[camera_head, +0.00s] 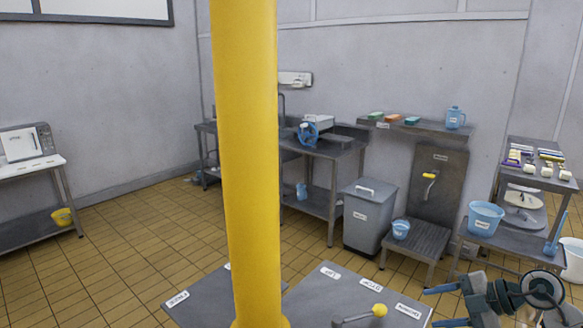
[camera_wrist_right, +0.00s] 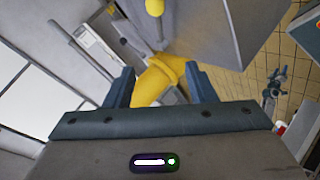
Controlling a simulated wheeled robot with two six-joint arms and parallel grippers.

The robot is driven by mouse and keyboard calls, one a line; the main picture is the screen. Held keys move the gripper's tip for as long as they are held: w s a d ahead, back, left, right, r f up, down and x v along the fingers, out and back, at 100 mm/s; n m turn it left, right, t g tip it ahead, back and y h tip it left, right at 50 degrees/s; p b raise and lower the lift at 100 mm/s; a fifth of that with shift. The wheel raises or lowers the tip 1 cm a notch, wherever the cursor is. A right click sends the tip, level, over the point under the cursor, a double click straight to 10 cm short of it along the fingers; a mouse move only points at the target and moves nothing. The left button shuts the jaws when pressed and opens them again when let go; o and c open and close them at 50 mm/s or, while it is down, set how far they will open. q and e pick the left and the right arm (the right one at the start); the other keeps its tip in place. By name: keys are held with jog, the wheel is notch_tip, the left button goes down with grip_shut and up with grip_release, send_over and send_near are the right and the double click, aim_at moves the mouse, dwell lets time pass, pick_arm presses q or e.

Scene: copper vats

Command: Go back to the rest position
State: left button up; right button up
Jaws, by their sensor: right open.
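My right gripper (camera_head: 431,306) is at the lower right of the head view. Its two blue-grey fingers point left and stand apart with nothing between them. In the right wrist view the gripper (camera_wrist_right: 161,82) also shows open, its fingers on either side of a yellow part in the background. My left gripper is not in view in the head view. A small blue-grey shape at the right of the wrist view is too small to identify.
A thick yellow post (camera_head: 247,150) blocks the head view's middle. Near it is a grey labelled top (camera_head: 310,300) with a yellow-knobbed lever (camera_head: 379,310). Along the back stand a grey bin (camera_head: 368,225) and a sink bench (camera_head: 345,145). Tiled floor (camera_head: 120,260) is clear at left.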

jog(key=a+r+m+t+y, duration=0.1)
jog(key=a+r+t+y, duration=0.4)
jog(key=a, duration=0.2)
jog(key=s+d+f+m+t+h, duration=0.2)
jog(key=s+d+f+m+h, duration=0.3)
jog(key=m+h, duration=0.55)
jog(key=s+d+f+m+t+h, duration=0.25)
jog(key=s+f+m+h, duration=0.25)
jog(key=f+m+h, duration=0.55)
jog(key=s+a+f+g+y, duration=0.35)
jog(key=s+f+g, duration=0.2)
jog(key=s, duration=0.45)
jog(key=s+a+f+g+y, duration=0.2)
jog(key=s+a+f+g, duration=0.3)
jog(key=s, duration=0.5)
jog(key=d+f+g+b, duration=0.1)
jog(key=d+f, duration=0.1)
jog(key=f, duration=1.3)
jog(key=d+f+g+b, duration=0.1)
jog(key=d+f, duration=0.1)
jog(key=f, duration=1.3)
jog(key=s+d+f+m+g+b, duration=0.1)
jog(key=s+f, duration=1.7)
jog(key=f, duration=0.4)
jog(key=shift+s+d+g, duration=0.25)
jog(key=shift+s+g, duration=0.05)
